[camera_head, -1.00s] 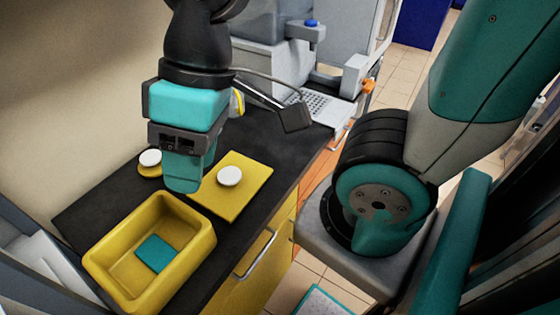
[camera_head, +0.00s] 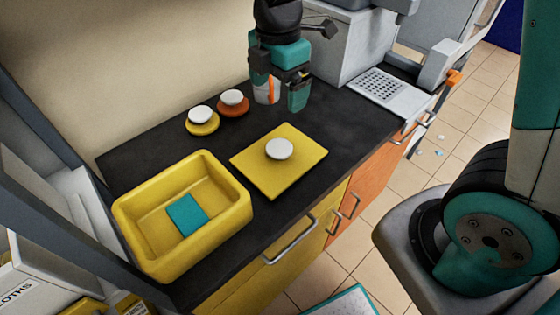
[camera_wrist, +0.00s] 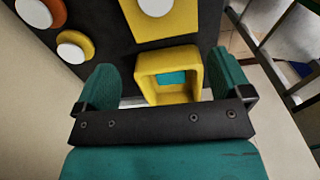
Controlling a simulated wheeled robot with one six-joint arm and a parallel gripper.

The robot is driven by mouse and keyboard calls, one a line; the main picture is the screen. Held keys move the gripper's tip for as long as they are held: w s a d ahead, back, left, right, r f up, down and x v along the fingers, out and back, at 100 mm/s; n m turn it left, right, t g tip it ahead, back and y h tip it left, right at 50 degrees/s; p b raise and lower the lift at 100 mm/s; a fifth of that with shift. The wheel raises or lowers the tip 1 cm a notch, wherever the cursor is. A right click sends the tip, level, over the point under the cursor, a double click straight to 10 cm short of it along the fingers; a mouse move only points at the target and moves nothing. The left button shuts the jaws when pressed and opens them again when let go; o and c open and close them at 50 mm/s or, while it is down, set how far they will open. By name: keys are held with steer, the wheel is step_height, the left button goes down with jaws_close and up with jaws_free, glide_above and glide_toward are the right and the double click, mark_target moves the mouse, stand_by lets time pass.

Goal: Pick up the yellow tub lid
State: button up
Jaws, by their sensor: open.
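The yellow tub lid (camera_head: 257,168) is a flat square plate with a round white knob (camera_head: 278,149). It lies on the black counter, right of the open yellow tub (camera_head: 240,212). In the wrist view the lid (camera_wrist: 172,28) is at the top, partly cut off, above the tub (camera_wrist: 195,70). My gripper (camera_head: 282,97) has teal fingers and is at the back of the counter, beyond the lid and apart from it. It is open and empty; the wrist view shows its fingers (camera_wrist: 166,85) wide apart.
A small round yellow lid (camera_head: 203,128) and an orange one (camera_head: 233,110), both white-knobbed, lie behind the tub. A teal cloth-like square (camera_head: 187,209) lies inside the tub. A grey machine with a perforated tray (camera_head: 385,85) stands at the back right. Handled cabinets front the counter.

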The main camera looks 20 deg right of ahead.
steer(key=p, duration=0.1)
glide_toward(279, 147)
steer(key=shift+n, duration=0.3)
steer(key=f, duration=0.5)
steer(key=shift+s+a, duration=0.25)
steer(key=shift+w+d+f+p, duration=0.1)
steer(key=shift+f+p, duration=0.2)
steer(key=shift+f, duration=1.05)
steer(key=shift+w+d+f+p, duration=0.1)
steer(key=shift+f+p, duration=0.2)
steer(key=shift+f, duration=1.05)
steer(key=c, duration=1.1)
steer(key=shift+o, duration=0.2)
steer(key=shift+r, duration=0.1)
